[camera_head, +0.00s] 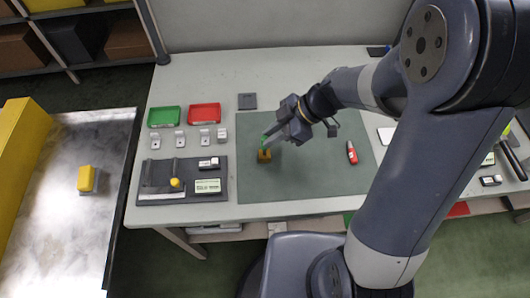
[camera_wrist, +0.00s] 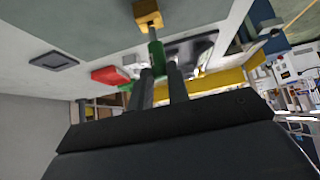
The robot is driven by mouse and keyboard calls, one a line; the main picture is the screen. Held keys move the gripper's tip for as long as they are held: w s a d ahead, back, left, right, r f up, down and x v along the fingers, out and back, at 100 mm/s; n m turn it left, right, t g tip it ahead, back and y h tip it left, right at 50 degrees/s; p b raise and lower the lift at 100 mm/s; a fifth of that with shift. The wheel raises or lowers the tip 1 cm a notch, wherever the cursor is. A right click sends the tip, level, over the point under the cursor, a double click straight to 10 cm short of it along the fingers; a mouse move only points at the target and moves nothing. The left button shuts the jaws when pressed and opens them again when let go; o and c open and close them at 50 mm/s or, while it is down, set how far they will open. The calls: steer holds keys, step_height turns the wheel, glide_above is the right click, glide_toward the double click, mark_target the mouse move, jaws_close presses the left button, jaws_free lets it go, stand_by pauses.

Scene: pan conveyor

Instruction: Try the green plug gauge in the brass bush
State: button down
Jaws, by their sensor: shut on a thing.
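My gripper (camera_head: 272,136) is shut on the green plug gauge (camera_head: 264,138), above the left part of the green mat. In the wrist view my gripper's fingers (camera_wrist: 160,72) hold the gauge by its green handle (camera_wrist: 156,48), and its grey pin end points toward the brass bush. The brass bush (camera_head: 264,156) is a small gold block on the mat, just below the gauge in the head view; it also shows at the top of the wrist view (camera_wrist: 148,15). The pin's tip meets the bush's edge in the picture; I cannot tell whether it is inside the bore.
A red-handled piece (camera_head: 352,153) lies on the mat (camera_head: 310,185) to the right. A green tray (camera_head: 163,117), a red tray (camera_head: 204,114) and several small blocks stand to the left, above a dark board (camera_head: 150,200) with instruments. A conveyor (camera_head: 70,225) carries a yellow block (camera_head: 86,179).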

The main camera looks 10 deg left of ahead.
step_height(320, 180, up, 5)
steer(key=shift+r+p, duration=0.15)
steer(key=shift+p, duration=0.95)
